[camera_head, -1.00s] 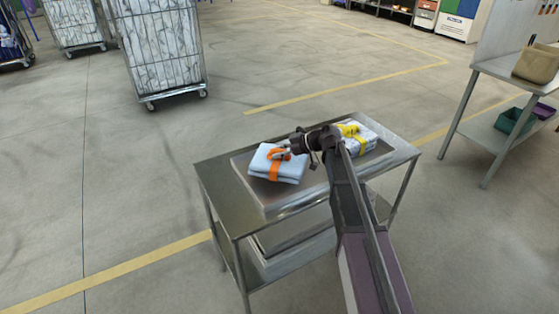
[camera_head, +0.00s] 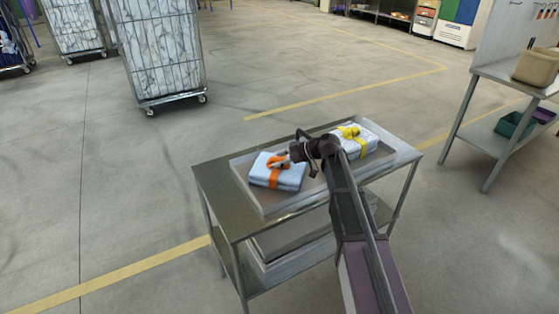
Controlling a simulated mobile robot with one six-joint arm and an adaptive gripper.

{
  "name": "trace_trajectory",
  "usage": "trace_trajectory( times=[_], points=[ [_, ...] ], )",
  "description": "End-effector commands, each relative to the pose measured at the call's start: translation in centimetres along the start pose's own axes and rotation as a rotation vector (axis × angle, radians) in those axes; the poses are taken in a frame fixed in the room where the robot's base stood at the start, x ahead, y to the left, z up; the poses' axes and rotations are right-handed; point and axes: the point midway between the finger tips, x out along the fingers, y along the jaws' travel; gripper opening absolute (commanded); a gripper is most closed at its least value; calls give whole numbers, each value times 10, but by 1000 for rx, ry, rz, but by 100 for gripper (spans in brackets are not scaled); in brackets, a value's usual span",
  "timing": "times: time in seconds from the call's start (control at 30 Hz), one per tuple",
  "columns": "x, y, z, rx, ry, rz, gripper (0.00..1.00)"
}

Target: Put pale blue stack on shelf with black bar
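The pale blue stack (camera_head: 265,178) is a folded pile with an orange strap and knot. It rests or hovers in the shallow metal tray on top of the cart; I cannot tell if it touches the tray floor. My gripper (camera_head: 287,160) is at the orange knot on top of the stack, coming from the right. The fingers are small and partly merged with the knot, so their opening is unclear. I cannot make out a shelf with a black bar in this view.
The tray (camera_head: 262,208) also holds a white patterned stack (camera_head: 348,149) with a yellow strap, behind my arm. The steel cart (camera_head: 212,187) has a lower shelf. A workbench (camera_head: 500,72) with bins stands at right. Wheeled cages (camera_head: 155,50) stand at back left. Floor between is clear.

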Motion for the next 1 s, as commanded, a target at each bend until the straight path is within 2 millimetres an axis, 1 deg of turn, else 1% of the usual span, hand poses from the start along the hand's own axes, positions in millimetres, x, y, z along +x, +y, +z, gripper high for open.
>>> trace_trajectory(
  times=[0.37, 0.53, 0.67, 0.77, 1.0],
  points=[
    [0, 0, -1, 0, 0, 0, 78],
    [-9, 0, -2, 1, 0, 1, 78],
    [-22, 0, -2, 1, 0, 1, 78],
    [-35, 0, -3, 0, 0, 2, 78],
    [-75, 0, -4, 1, 0, 3, 78]
  ],
)
